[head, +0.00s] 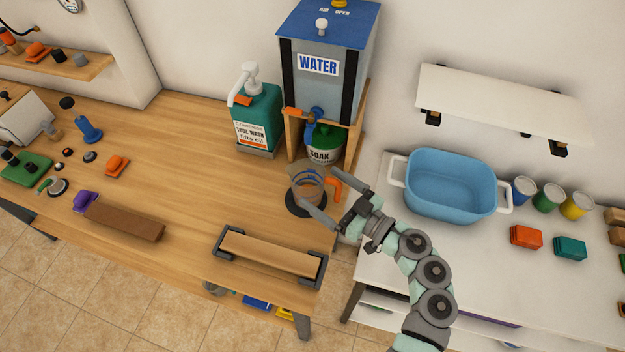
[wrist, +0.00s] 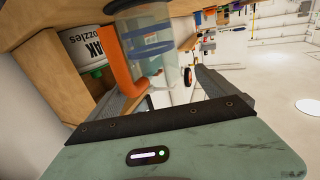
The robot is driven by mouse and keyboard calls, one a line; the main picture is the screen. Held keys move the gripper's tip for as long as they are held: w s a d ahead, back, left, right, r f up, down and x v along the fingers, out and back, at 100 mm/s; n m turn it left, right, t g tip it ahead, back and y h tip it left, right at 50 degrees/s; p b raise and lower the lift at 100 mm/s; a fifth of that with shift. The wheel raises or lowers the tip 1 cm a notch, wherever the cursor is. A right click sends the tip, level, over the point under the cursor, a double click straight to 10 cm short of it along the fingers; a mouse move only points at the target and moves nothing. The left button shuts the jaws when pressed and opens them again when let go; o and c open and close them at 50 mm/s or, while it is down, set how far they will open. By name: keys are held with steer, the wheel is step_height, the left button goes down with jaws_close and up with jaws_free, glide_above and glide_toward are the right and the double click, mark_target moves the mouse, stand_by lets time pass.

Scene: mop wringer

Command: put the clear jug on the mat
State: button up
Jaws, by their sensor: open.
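The clear jug (head: 304,180), with an orange handle on its right side, appears upright over the dark round mat (head: 292,206) near the bench's right end. Whether its base lies flat on the mat is hard to tell. My gripper (head: 322,192) is open at the jug's right, one finger behind the handle and one in front. In the wrist view the jug (wrist: 152,45) and its handle (wrist: 117,62) show ahead of my open gripper (wrist: 165,88). I cannot tell whether the fingers touch the jug.
A water tank (head: 325,75) on a wooden stand and a green SOAK tub (head: 322,143) are behind the jug. A green wash bottle (head: 257,115) is to their left. A wooden block in a dark frame (head: 270,252) is in front. A blue basin (head: 450,185) stands on the white table right.

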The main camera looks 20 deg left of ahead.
steer(key=v, duration=0.7)
